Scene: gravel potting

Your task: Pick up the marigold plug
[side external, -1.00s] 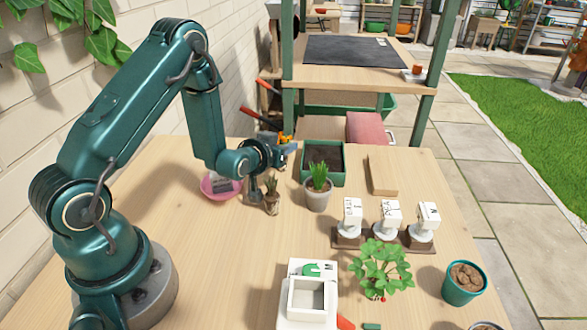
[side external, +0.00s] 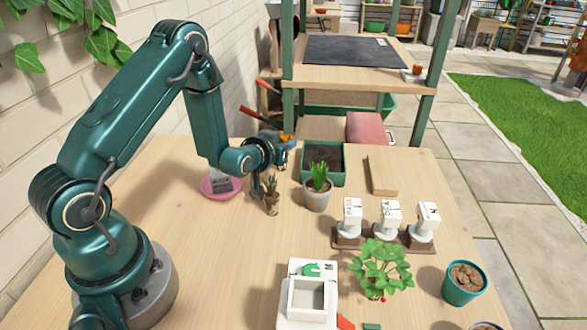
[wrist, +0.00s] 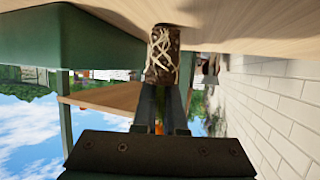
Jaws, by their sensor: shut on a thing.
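The marigold plug's root ball (wrist: 163,55), brown with pale netted roots, is at the tips of my gripper in the wrist view. My gripper (wrist: 163,88) is shut on the plug, with a bit of orange showing between the fingers towards the palm. In the side view the root ball (side external: 271,204) is below my gripper (side external: 268,183), left of the grey pot. The plug looks about upright at table level; whether its base touches the wood I cannot tell. The fingers partly hide its upper part.
A grey pot with a spiky plant (side external: 318,195) stands close right of the plug. A green planter of soil (side external: 345,172) is behind it, and a pink dish (side external: 207,187) is to the left.

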